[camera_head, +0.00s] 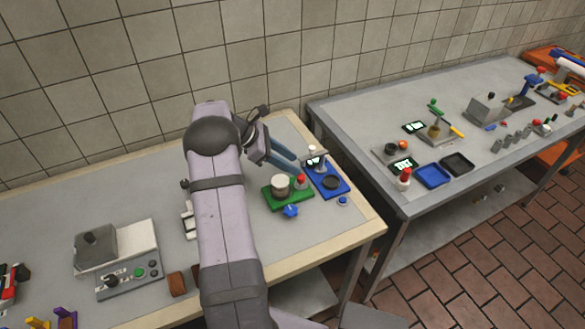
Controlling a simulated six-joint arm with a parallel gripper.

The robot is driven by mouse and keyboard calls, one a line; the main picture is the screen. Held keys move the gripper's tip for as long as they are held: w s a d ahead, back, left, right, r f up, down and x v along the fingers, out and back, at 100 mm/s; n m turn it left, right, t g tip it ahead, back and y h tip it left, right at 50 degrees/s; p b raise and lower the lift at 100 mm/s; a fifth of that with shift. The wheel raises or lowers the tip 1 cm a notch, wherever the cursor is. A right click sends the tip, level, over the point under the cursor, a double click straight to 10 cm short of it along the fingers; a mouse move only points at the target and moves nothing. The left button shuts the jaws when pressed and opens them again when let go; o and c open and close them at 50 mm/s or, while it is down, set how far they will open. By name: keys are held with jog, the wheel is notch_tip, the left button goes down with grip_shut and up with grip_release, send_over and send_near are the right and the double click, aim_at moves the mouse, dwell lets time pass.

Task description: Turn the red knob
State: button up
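A small red knob (301,179) sits at the right end of a green board (274,203) on the near table. A cream round part (280,184) stands beside it on the same board. My gripper (294,160) is above and behind the red knob, apart from it as far as I can see. Its blue-grey fingers point right, towards the blue board (333,190). The fingers are small here, and I cannot tell how far apart they are. I see nothing held in them.
The blue board with a dark round dish (331,182) and small display is right of the green board. A blue knob (291,211) is in front. A grey machine (97,244) stands left. A second table (350,121) holds other devices, including another red-topped part (405,174).

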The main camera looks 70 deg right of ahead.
jog(key=s+r+m+y+p, duration=0.15)
jog(key=s+r+p, duration=0.35)
jog(key=s+r, duration=0.5)
jog(key=s+a+f+m+y+p, duration=0.2)
jog(key=s+a+p, duration=0.1)
jog(key=s, duration=0.2)
jog(key=w+a+f+n+t+h, duration=0.1)
jog(key=w+a+f+n+t, duration=0.2)
jog(key=w+f+n+t, duration=0.3)
jog(key=w+d+f+n+t+h, duration=0.1)
jog(key=w+d+n, duration=0.4)
jog(key=n, duration=0.5)
jog(key=shift+w+f+t+h, duration=0.2)
jog(key=shift+w+t+h, duration=0.3)
jog(key=shift+h, duration=0.55)
jog(key=shift+f, duration=0.1)
